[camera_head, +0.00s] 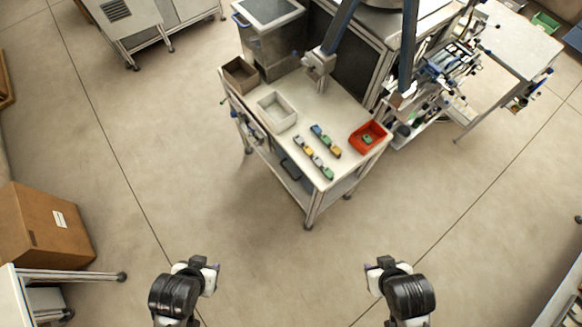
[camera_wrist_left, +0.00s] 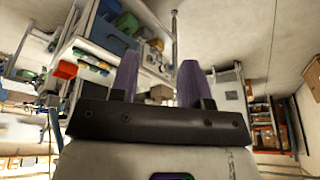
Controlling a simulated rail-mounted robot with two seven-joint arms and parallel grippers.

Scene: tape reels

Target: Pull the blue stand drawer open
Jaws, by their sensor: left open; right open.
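No drawer that is clearly the blue stand drawer shows in the head view. In the left wrist view, a blue box-like thing (camera_wrist_left: 101,38) sits at the upper left by a white frame; I cannot tell whether it is the drawer. My left gripper (camera_head: 213,266) is at the lower left of the head view, over bare floor and away from the furniture. Its two purple fingers stand apart in the left wrist view (camera_wrist_left: 158,70), with nothing seen held between them. My right gripper (camera_head: 373,267) is at the lower right, open and clear of everything.
A white worktable (camera_head: 268,145) holds a red bin (camera_head: 369,131), a pale tray (camera_head: 277,107), a brown box (camera_head: 240,72) and several small coloured pieces. A cardboard box (camera_head: 40,228) is at left. Floor between is free.

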